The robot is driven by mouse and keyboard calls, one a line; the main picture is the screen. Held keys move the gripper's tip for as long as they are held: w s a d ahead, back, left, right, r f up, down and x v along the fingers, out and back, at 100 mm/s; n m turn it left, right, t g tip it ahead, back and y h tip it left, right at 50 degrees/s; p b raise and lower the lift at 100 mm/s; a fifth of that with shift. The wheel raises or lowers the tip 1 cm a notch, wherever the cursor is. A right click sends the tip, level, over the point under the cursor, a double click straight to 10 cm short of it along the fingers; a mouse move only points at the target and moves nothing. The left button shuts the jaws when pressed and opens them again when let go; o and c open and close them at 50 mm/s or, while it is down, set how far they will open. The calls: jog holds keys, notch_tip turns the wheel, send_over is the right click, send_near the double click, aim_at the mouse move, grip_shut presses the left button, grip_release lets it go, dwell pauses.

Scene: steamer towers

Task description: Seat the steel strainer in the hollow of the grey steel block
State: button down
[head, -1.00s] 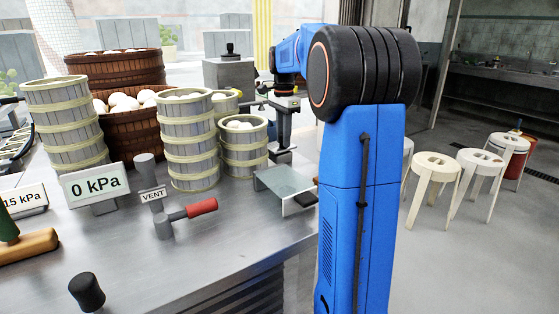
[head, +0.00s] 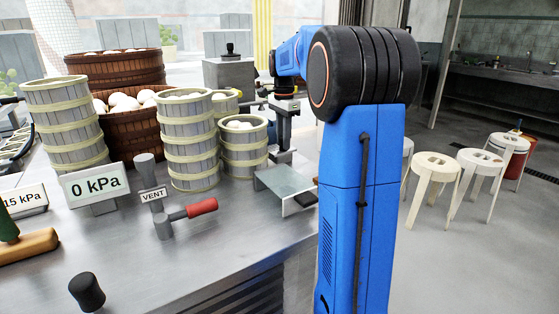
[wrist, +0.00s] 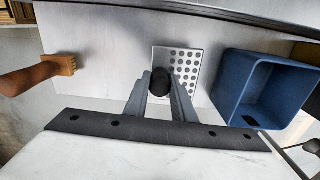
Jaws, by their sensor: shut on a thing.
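The steel strainer (wrist: 188,62) is a square plate with rows of round holes and a dark knob (wrist: 160,80). In the wrist view my gripper (wrist: 161,90) is shut on that knob, with one finger on each side. The strainer appears over a pale steel surface; I cannot tell whether it touches it. In the head view a grey block (head: 230,76) with a black knob on top stands behind the steamers. No hollow shows in it, and I cannot tell if it is the task's block. The strainer cannot be made out in the head view.
A blue bin (wrist: 225,85) is right of the strainer, and a wooden-handled brush (wrist: 60,66) is left. Steamer towers (head: 188,140) crowd the counter. A red-handled vent valve (head: 200,207), a pressure sign (head: 93,186) and a glass plate (head: 285,181) stand nearer. Stools (head: 432,167) are right.

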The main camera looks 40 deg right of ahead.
jog(key=c, duration=1.4)
grip_release()
notch_tip(320, 180, up, 17)
jog(key=shift+r, duration=0.1)
